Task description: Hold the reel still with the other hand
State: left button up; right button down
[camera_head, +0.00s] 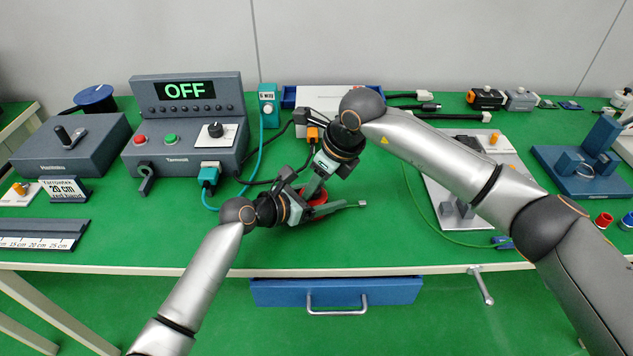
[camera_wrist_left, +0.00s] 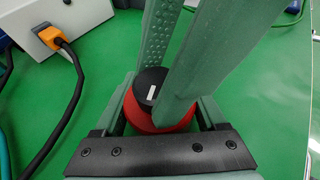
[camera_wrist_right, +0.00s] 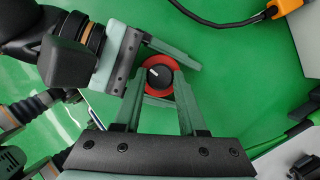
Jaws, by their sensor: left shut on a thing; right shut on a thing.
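The red reel (camera_head: 318,197) stands on the green table in front of the grey box; most of it is hidden by my grippers there. In the right wrist view it is a red disc (camera_wrist_right: 174,64) with a black hub and a white mark. My left gripper (camera_head: 318,203) comes in low from the left and is shut around the reel's red body. My right gripper (camera_head: 316,188) reaches down from above, with its fingers at the black hub (camera_wrist_left: 151,84), and is shut on it. The exact finger contact is partly hidden.
A grey board (camera_head: 440,185) lies to the right. The front middle of the table is clear.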

jog(key=m+h, duration=0.1)
jog(key=m, duration=0.1)
jog(key=m+t, duration=0.1)
jog(key=m, duration=0.2)
jog(key=shift+s+a+m+t+h, duration=0.1)
jog(key=shift+a+m+t+h, duration=0.05)
jog(key=shift+m+t+h, duration=0.2)
dwell(0.5)
jog(key=c, duration=0.7)
grip_release()
jog(key=shift+c, duration=0.2)
